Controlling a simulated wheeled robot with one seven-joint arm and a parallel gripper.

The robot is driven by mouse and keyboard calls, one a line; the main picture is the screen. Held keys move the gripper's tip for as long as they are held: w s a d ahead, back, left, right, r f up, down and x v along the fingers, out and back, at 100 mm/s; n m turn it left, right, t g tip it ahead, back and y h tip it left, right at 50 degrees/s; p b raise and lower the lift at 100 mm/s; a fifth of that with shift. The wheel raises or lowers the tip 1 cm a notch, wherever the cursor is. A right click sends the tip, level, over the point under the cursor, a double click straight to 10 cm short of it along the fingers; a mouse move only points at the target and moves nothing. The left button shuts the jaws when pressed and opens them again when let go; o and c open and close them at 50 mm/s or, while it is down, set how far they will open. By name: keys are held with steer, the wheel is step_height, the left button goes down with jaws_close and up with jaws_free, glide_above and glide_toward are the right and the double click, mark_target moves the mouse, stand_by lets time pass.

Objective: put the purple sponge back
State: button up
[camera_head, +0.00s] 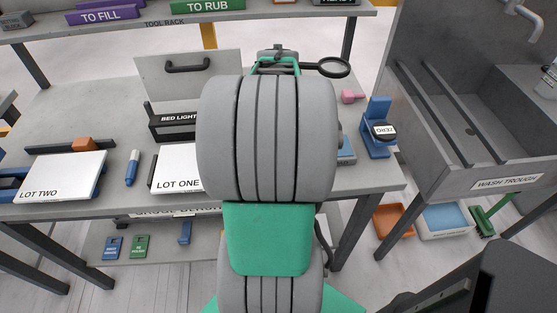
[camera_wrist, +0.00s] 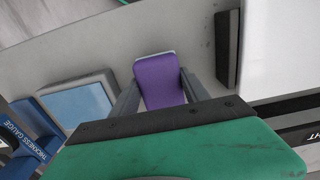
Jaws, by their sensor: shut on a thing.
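The purple sponge (camera_wrist: 160,80) shows in the wrist view, with a pale strip along its far edge. The fingers of my gripper (camera_wrist: 158,90) stand on either side of it and are shut on it. Below it is a pale grey surface. I cannot tell whether the sponge touches that surface. In the head view my own arm hides the sponge and the fingers.
A blue-topped pad (camera_wrist: 78,107) and a blue thickness gauge (camera_wrist: 25,140) lie left of the sponge in the wrist view. A dark bar (camera_wrist: 228,48) stands to its right. In the head view, a magnifier (camera_head: 333,67) and pink item (camera_head: 350,97) stand beyond my arm.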

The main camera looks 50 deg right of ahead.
steer(key=shift+f, duration=0.75)
steer(key=shift+r, duration=0.2)
steer(key=shift+f, duration=0.25)
steer(key=o, duration=1.3)
steer(key=shift+r, duration=0.1)
step_height(320, 180, up, 12)
steer(key=w+a+f+n, duration=0.1)
steer(key=w+a, duration=0.1)
steer(key=a, duration=0.2)
steer(key=w+a+f+n, duration=0.1)
steer(key=w+a+n, duration=0.1)
steer(key=a, duration=0.3)
steer(key=w+a+n+t, duration=0.1)
steer(key=w+a, duration=0.2)
steer(key=a, duration=0.1)
steer(key=shift+w+a+f+h, duration=0.2)
steer(key=shift+f+h, duration=0.1)
steer(key=shift+f, duration=0.1)
steer(key=a+f+n, duration=0.2)
steer(key=a, duration=0.4)
steer(key=a+f+n+t, duration=0.1)
steer(key=a+f+n, duration=0.1)
steer(key=a, duration=0.3)
steer(key=a+f+n, duration=0.2)
steer(key=a, duration=0.4)
steer(key=shift+s+a+t, duration=0.2)
steer(key=shift+a+t, duration=0.15)
steer(key=shift+t, duration=0.05)
